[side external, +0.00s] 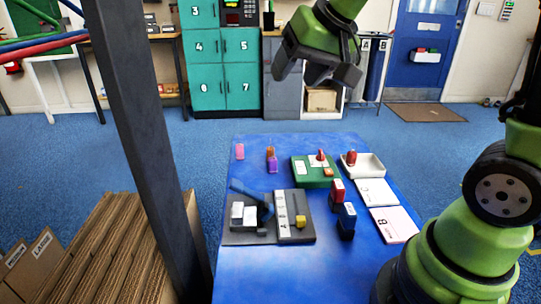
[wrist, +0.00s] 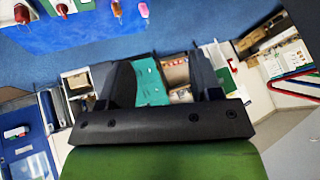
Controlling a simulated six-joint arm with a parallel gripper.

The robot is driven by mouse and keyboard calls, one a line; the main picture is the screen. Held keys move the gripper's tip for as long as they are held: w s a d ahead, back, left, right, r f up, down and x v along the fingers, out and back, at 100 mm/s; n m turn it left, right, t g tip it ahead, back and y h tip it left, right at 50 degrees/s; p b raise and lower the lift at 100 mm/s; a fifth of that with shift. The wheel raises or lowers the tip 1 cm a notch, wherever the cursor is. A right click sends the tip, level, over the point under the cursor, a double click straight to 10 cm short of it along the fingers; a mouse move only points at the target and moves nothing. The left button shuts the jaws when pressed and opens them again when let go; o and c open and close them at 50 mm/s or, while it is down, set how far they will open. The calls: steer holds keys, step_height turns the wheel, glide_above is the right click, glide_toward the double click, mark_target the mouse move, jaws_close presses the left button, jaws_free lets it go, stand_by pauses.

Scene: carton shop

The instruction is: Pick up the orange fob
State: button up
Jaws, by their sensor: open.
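A small orange piece, which looks like the orange fob (side external: 270,150), stands near the far edge of the blue table, just behind a purple block (side external: 272,164). In the wrist view the orange fob (wrist: 116,9) shows at the top edge, partly cut off. A pink piece (side external: 239,151) is to its left in the side view; it also shows in the wrist view (wrist: 143,10). My gripper (side external: 318,72) is open and empty, high above the table's far side and well apart from the fob. Its two fingers (wrist: 162,78) show spread in the wrist view.
A dark post (side external: 150,130) rises left of the table (side external: 290,275).

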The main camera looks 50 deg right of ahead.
steer(key=w+d+f+h, duration=0.1)
steer(key=w+d+f, duration=0.6)
steer(key=w+f, duration=0.15)
steer(key=m+h, duration=0.1)
glide_toward(271, 148)
steer(key=x, duration=0.3)
steer(key=shift+g, duration=0.4)
steer(key=shift+x, duration=2.75)
steer(key=shift+w+r, duration=0.1)
steer(key=shift+w, duration=0.1)
steer(key=c, duration=1.1)
